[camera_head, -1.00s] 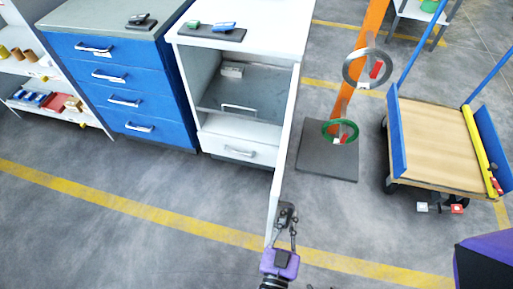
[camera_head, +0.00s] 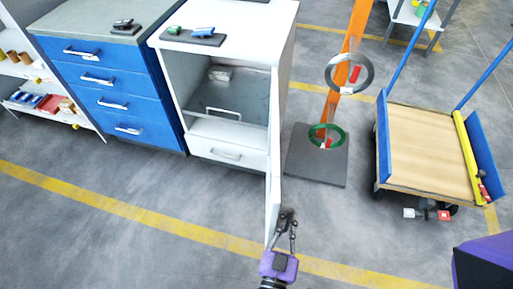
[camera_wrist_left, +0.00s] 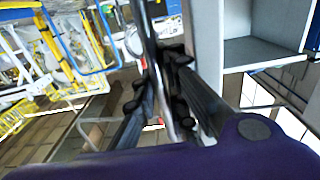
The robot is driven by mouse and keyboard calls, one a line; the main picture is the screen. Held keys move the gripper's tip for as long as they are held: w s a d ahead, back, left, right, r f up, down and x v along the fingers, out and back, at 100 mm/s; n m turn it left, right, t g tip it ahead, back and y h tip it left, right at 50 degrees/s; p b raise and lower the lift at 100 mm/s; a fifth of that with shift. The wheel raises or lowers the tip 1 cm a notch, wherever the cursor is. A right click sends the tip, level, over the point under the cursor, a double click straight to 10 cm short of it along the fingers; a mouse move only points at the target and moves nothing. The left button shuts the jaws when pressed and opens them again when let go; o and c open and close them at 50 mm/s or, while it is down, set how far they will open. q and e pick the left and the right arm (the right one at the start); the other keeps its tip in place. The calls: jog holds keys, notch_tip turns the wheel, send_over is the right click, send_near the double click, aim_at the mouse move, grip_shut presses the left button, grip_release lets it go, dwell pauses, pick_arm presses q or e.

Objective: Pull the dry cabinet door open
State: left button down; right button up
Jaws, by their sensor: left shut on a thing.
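The white dry cabinet (camera_head: 233,50) stands at the upper middle of the head view with its front open. Its white door (camera_head: 273,160) is hinged on the right side, swung well out towards me and seen almost edge-on. A white panel, which looks like the door, also shows in the left wrist view (camera_wrist_left: 206,50). My left gripper (camera_head: 287,220) is at the door's outer edge. In the left wrist view its dark fingers (camera_wrist_left: 165,95) are closed around a thin metal bar (camera_wrist_left: 160,75), apparently the door handle, partly hidden by them. My right gripper is not in view.
A blue drawer unit (camera_head: 115,88) stands left of the cabinet. To the right are an orange post on a dark base (camera_head: 318,165) with rings on it, and a cart with a wooden deck (camera_head: 425,150). The floor in front of the cabinet is clear.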

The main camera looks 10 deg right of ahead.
aim_at(293, 209)
pick_arm(q)
jog(key=shift+s+f, duration=0.2)
jog(key=c, duration=2.1)
grip_release()
jog(key=shift+w+r, duration=0.1)
jog(key=shift+r, duration=0.2)
notch_tip(293, 209, up, 10)
jog(key=shift+f, duration=0.15)
